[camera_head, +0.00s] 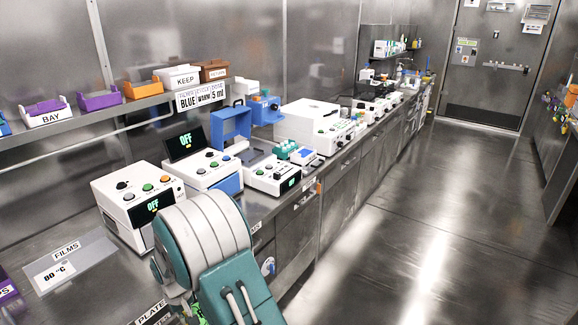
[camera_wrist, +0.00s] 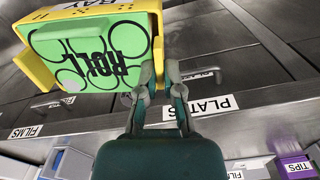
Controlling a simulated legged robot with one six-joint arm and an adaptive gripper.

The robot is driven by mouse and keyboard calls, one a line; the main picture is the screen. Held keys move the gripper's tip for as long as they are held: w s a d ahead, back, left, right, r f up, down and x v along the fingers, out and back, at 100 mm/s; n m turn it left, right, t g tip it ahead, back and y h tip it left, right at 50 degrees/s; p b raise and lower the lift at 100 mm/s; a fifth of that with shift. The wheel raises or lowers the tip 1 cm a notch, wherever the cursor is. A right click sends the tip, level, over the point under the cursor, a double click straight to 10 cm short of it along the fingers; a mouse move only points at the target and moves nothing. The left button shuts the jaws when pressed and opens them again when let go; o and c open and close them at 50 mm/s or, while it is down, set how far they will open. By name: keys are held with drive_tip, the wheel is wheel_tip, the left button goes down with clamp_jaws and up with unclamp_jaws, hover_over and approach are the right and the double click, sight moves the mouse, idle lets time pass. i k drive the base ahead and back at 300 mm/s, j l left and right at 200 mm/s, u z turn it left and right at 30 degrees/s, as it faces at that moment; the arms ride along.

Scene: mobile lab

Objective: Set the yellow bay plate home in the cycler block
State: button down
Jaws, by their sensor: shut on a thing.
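The yellow bay plate (camera_wrist: 154,25) shows in the wrist view at the upper left, tilted, with "BAY" on one side. A green face marked "ROLL" (camera_wrist: 92,62) with dark ring outlines lies within its yellow rim. My gripper (camera_wrist: 158,76) is shut on the rim near one corner, one finger on each side. In the head view my arm hides most of the gripper and plate; a small bit of green (camera_head: 198,316) shows at the bottom. The cycler block cannot be told for sure; a machine with a raised blue lid (camera_head: 231,124) stands on the bench.
White instruments with knobs and "OFF" screens (camera_head: 152,206) line the bench, one close beside my arm. A shelf (camera_head: 108,112) above holds colored bins. Labels "FILMS" and "PLATES" mark the bench front in the wrist view. The floor (camera_head: 430,220) to the right is clear.

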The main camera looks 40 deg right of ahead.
sight(248, 157)
drive_tip(key=i+z, duration=0.1)
drive_tip(key=z, duration=0.25)
drive_tip(key=i+l+z, duration=0.1)
drive_tip(key=z, duration=0.25)
drive_tip(key=i+z, duration=0.2)
drive_tip(key=z, duration=0.15)
